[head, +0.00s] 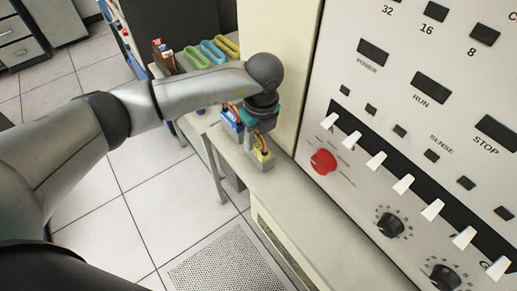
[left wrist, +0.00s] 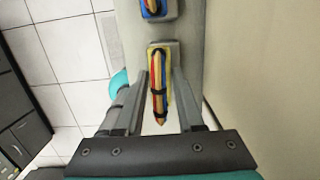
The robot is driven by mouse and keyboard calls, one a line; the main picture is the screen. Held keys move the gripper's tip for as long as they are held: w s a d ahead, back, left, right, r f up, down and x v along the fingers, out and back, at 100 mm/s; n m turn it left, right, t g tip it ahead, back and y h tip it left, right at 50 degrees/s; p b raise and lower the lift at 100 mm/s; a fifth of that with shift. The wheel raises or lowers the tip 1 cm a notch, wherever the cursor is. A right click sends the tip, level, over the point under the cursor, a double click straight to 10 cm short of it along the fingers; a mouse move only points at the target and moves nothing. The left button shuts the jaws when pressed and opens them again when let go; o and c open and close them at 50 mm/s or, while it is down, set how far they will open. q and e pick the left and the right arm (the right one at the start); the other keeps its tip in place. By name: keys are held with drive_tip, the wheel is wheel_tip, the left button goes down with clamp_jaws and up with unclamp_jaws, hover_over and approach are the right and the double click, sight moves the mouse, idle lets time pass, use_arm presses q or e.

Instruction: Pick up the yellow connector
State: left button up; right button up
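The yellow connector (head: 263,153) sits in a grey holder on the pale ledge beside the big panel. In the left wrist view the yellow connector (left wrist: 156,61) has red, blue and yellow wires tied with dark bands. My left gripper (head: 261,135) is right above it, pointing down. In the wrist view its two fingers (left wrist: 160,90) are spread, one on each side of the wires; I cannot tell whether they touch anything. The gripper partly hides the connector in the head view. My right gripper is not in view.
A blue connector (head: 232,121) in a similar holder stands just beyond; it also shows in the wrist view (left wrist: 154,8). Green, blue and yellow trays (head: 213,52) lie farther back. The panel with white switches and a red button (head: 323,161) rises close on the right.

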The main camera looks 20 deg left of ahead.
use_arm(q)
clamp_jaws()
idle(0.9)
